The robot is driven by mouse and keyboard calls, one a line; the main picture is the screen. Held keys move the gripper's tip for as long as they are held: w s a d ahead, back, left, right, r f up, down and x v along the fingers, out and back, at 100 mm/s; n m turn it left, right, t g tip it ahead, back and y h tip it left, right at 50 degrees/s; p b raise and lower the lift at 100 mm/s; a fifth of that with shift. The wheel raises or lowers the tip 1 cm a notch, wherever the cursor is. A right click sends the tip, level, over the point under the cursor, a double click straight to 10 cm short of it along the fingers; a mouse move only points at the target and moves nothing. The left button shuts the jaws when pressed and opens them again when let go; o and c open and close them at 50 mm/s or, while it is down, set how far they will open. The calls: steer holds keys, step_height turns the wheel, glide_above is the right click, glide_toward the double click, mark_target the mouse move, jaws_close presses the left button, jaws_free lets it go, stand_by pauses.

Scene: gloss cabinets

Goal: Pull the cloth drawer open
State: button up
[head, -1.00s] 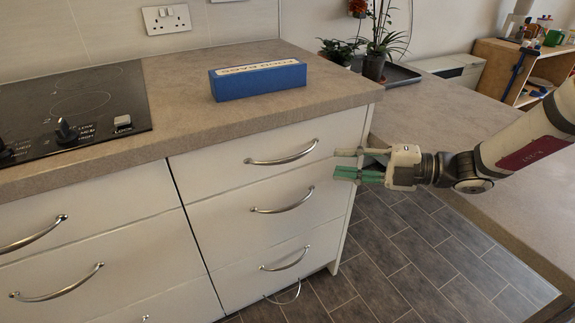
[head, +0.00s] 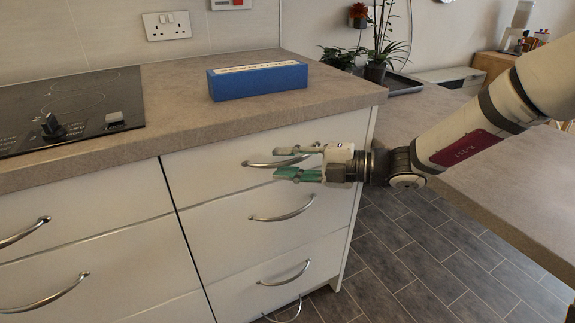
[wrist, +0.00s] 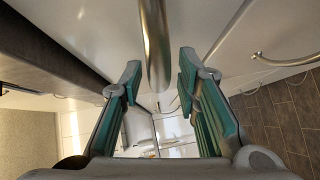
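A column of white drawers stands below the counter, and no drawer front in view is marked as the cloth drawer. The top drawer (head: 215,172) of the right-hand column is closed, with a curved metal handle (head: 262,164). My gripper (head: 284,162) is at the right part of this handle, its fingers pointing left along the drawer front. In the wrist view, the handle bar (wrist: 155,45) lies between the two spread green-padded fingers (wrist: 162,85), with gaps on both sides. The gripper is open and holds nothing. My fingers hide part of the handle.
The middle drawer handle (head: 283,208) and bottom drawer handle (head: 286,274) are below. A blue block (head: 258,84) with a white label lies on the counter (head: 190,115), beside a black hob (head: 70,105). Another worktop (head: 490,180) is at right. The tiled floor (head: 400,260) is clear.

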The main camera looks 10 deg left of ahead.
jaws_close()
steer(key=shift+s+d+p, duration=0.1)
steer(key=shift+p, duration=0.2)
